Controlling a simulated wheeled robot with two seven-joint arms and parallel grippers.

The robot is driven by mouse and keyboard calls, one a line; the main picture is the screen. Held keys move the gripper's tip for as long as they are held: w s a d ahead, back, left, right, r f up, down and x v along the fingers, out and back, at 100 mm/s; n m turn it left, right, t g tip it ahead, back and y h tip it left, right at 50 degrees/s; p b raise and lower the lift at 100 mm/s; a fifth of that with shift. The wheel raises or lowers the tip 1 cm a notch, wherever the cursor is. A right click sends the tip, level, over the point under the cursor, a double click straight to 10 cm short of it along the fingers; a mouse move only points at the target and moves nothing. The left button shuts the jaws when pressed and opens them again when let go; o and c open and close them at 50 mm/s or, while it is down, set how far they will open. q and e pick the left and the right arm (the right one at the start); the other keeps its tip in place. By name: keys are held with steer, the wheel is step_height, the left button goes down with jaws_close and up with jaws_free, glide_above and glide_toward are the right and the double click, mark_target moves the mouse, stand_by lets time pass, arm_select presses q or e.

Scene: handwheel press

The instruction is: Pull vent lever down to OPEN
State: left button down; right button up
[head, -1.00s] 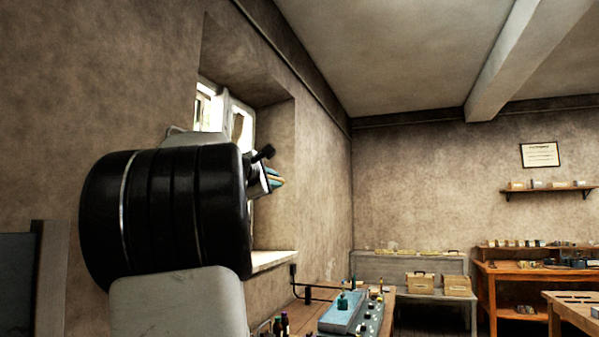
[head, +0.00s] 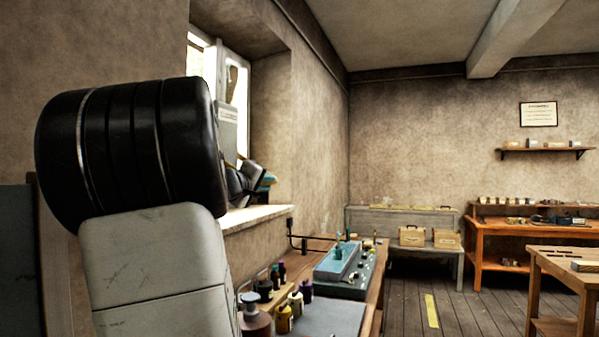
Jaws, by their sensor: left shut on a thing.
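My left gripper (head: 256,182) is at the window recess, a little above the sill, partly behind my own dark forearm. It is small in the head view, with teal and tan parts at its tip. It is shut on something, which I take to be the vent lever. The lever itself is hidden by the gripper and arm, so its angle and any OPEN mark cannot be read. A pale grey part with a small label shows just above the gripper; I cannot tell what it belongs to. My right gripper is not in view.
The window sill (head: 255,217) runs below the gripper. Under it a bench carries several bottles (head: 284,318) and a blue-grey box (head: 338,262). A wooden workbench (head: 535,238) and a table (head: 570,262) stand at right.

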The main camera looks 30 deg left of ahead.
arm_select(q)
steer(key=shift+a+f, duration=0.5)
steer(key=shift+f, duration=0.35)
steer(key=shift+s+a+f, duration=0.1)
steer(key=c, duration=1.4)
jaws_free()
steer(key=shift+a, duration=0.1)
steer(key=shift+o, duration=0.2)
steer(key=s+d, duration=0.1)
steer(key=s, duration=0.6)
steer(key=shift+s, duration=0.35)
